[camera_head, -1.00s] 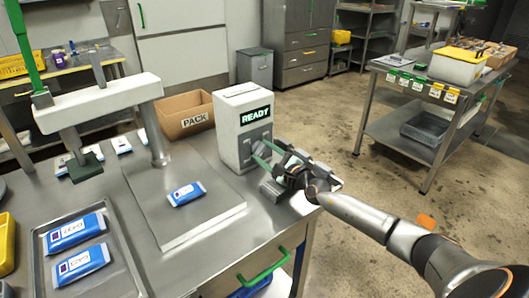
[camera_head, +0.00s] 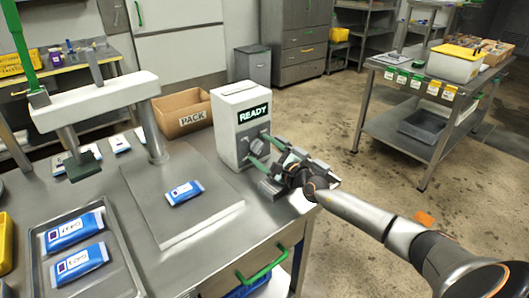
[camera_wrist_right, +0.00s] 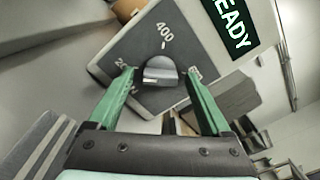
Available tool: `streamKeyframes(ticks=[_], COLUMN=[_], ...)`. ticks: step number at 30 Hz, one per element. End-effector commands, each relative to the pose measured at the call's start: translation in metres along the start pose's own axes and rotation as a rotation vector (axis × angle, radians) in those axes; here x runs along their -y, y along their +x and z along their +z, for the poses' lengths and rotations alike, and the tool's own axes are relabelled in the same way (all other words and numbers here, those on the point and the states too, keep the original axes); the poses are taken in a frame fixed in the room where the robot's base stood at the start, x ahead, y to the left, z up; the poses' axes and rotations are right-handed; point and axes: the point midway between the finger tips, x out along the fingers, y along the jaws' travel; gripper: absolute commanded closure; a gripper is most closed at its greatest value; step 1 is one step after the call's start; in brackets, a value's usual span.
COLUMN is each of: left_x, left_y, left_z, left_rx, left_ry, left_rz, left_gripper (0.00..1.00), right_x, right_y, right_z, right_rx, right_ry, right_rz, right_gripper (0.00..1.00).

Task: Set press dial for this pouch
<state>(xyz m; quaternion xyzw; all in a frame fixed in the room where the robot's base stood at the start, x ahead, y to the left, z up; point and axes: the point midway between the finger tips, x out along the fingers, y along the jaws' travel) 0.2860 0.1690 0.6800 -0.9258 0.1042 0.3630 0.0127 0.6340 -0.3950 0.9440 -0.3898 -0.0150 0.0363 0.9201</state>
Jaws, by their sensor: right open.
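The press control box (camera_head: 228,118) shows a lit READY sign and carries the dial on its front. In the right wrist view the dial knob (camera_wrist_right: 161,71) is grey, on a dark plate with a 400 mark above it. The marks on either side are partly covered by the fingers. My right gripper (camera_wrist_right: 160,78) is open, its green fingers on either side of the knob; contact cannot be told. It also shows in the head view (camera_head: 263,155). A blue and white pouch (camera_head: 185,193) lies on the press plate (camera_head: 205,216); its label is too small to read. My left gripper is not in view.
A metal tray (camera_head: 122,262) with two blue pouches (camera_head: 76,231) sits at the left. The press arm (camera_head: 95,100) overhangs the table's left part. A cardboard PACK box (camera_head: 183,112) stands behind. A metal cart (camera_head: 420,140) stands right, across open floor.

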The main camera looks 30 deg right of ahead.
Motion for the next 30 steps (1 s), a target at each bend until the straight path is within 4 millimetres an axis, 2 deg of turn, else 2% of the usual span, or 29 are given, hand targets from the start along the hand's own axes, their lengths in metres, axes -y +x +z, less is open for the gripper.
streamKeyframes(ticks=[7, 21, 30], left_x=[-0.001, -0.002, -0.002], left_y=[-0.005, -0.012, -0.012], left_z=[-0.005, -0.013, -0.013], left_rx=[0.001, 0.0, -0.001], left_ry=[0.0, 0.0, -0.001], left_rz=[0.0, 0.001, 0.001], left_gripper=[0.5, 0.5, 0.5], right_x=[0.001, -0.001, 0.0], right_y=[-0.017, -0.088, -0.119], right_z=[0.001, -0.001, -0.001], right_rx=[-0.001, -0.003, -0.002], right_ry=[0.0, -0.002, -0.001], right_rz=[0.003, 0.004, 0.001], right_gripper=[0.18, 0.18, 0.18])
